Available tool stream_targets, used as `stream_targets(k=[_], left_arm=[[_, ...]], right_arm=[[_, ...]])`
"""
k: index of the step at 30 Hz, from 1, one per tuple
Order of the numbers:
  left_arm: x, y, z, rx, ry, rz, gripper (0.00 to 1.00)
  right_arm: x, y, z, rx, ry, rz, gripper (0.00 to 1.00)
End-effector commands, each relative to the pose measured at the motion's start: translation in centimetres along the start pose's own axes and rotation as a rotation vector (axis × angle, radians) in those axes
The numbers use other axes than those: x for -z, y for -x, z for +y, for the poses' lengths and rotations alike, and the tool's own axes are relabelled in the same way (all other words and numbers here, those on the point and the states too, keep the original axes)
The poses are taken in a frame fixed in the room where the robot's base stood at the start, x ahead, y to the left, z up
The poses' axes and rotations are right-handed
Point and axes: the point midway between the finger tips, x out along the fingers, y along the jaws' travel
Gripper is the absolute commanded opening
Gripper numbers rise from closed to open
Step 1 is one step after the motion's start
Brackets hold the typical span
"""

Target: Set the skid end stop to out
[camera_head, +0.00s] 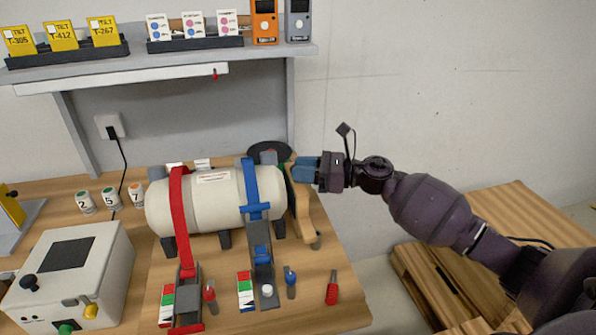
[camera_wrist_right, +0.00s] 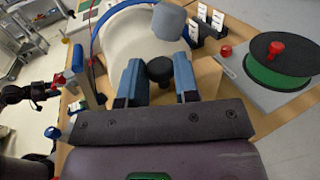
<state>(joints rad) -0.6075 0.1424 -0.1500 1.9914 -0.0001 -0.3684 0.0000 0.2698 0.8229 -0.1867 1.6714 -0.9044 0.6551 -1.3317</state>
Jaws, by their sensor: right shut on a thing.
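The skid (camera_head: 225,239) carries a white tank (camera_head: 215,203) lying on its side. The end stop, a tan wooden-looking piece (camera_head: 303,212), stands at the tank's right end. It also shows in the right wrist view (camera_wrist_right: 206,76). My right gripper (camera_head: 300,170) is at the upper part of this piece. In the right wrist view its blue fingers (camera_wrist_right: 160,80) are on either side of a black round knob (camera_wrist_right: 160,69), shut on it. In that view a dark form at the left edge looks like my left gripper (camera_wrist_right: 38,93); its fingers are unclear.
A red strap (camera_head: 180,215) and a blue strap (camera_head: 251,190) cross the tank. A grey control box (camera_head: 65,275) stands at left, and a shelf (camera_head: 165,65) hangs above. A green and black reel (camera_wrist_right: 278,68) sits behind the end stop. A wooden pallet (camera_head: 500,215) is at right.

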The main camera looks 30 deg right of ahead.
Motion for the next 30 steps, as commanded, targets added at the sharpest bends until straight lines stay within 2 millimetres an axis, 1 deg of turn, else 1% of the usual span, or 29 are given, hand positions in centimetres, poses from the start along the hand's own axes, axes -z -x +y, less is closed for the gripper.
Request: stream_targets(k=[1,3,7,10,15,19,20,21,30], left_arm=[[-1.1,-0.4,0.1,-0.001,-0.001,-0.011,0.52],[-1.9,-0.7,0.2,-0.002,-0.001,-0.020,0.52],[-2.8,-1.1,0.3,-0.003,-0.001,-0.033,0.52],[-2.5,-1.2,0.3,-0.004,-0.002,-0.028,0.52],[-1.0,-1.5,0.4,-0.007,-0.004,0.001,0.52],[-0.8,-1.6,0.4,-0.007,-0.005,0.005,0.52],[-0.9,-1.6,0.4,-0.007,-0.005,0.004,0.52],[-1.0,-1.6,0.4,-0.007,-0.005,0.003,0.52],[-1.7,-1.3,0.3,-0.005,-0.004,-0.012,0.52]], right_arm=[[0.5,0.7,-0.4,0.002,-0.001,0.003,0.00],[0.6,1.7,-0.8,0.002,-0.002,0.003,0.00],[0.5,3.2,-1.4,0.002,-0.002,0.002,0.00],[0.2,3.7,-1.6,0.001,-0.002,0.001,0.00],[-0.1,3.8,-1.6,0.001,0.000,-0.001,0.00],[-0.1,3.8,-1.6,0.000,0.000,-0.001,0.00],[-0.1,3.8,-1.6,0.000,0.000,-0.001,0.32],[-0.1,3.8,-1.6,0.000,0.000,-0.001,0.38],[0.0,3.9,-1.6,0.000,0.000,0.000,0.38]])
